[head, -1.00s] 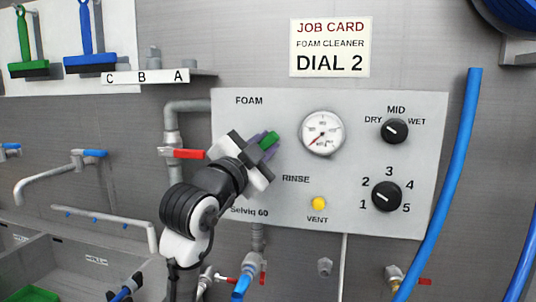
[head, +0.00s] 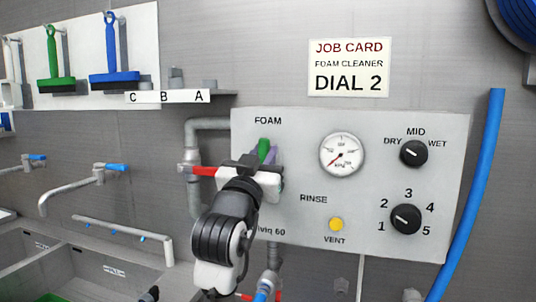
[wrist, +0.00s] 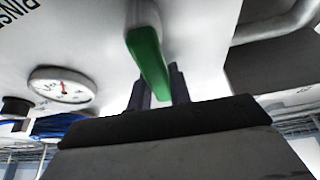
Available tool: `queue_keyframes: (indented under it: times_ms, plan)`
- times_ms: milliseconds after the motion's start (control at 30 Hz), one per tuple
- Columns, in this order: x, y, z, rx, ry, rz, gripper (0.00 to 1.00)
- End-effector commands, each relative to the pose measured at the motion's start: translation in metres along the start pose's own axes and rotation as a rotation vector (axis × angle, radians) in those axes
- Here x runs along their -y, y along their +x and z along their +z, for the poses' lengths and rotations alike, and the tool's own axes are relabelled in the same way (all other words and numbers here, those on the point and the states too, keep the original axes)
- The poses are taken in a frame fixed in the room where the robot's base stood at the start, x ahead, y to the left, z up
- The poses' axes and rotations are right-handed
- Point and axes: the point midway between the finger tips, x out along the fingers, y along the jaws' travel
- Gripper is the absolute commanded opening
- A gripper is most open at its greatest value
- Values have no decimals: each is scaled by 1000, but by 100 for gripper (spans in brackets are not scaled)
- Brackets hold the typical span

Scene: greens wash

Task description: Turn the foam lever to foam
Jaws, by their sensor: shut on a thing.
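The foam lever (head: 263,147) has a green handle and sits on the left part of the white panel (head: 300,235), between the FOAM label (head: 268,121) above and the RINSE label (head: 313,199) below. In the head view the handle stands close to upright, towards FOAM. My gripper (head: 268,156) is shut on it, with the dark fingers beside the green part. The wrist view shows the green handle (wrist: 150,62) between the fingers (wrist: 158,88). The lever's pivot is hidden behind my gripper in the head view.
A gauge (head: 342,155), a DRY/WET knob (head: 414,153), a numbered dial (head: 406,219) and a yellow vent button (head: 336,224) are right of the lever. A red-handled valve (head: 204,171) on a pipe is close on the left. A job card (head: 349,68) reads DIAL 2.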

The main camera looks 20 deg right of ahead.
Motion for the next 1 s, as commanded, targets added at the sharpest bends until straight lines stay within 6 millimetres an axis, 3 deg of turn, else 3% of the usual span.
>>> queue_keyframes:
  times_ms: [667,700,800,833,1000]
  plan:
    - [3,0,2,4,-54,-22,0]
    - [3,0,2,4,-54,-22,25]
    - [3,0,2,3,-53,-22,38]
    - [3,0,1,3,-53,-22,42]
    - [3,0,1,2,-52,-21,42]
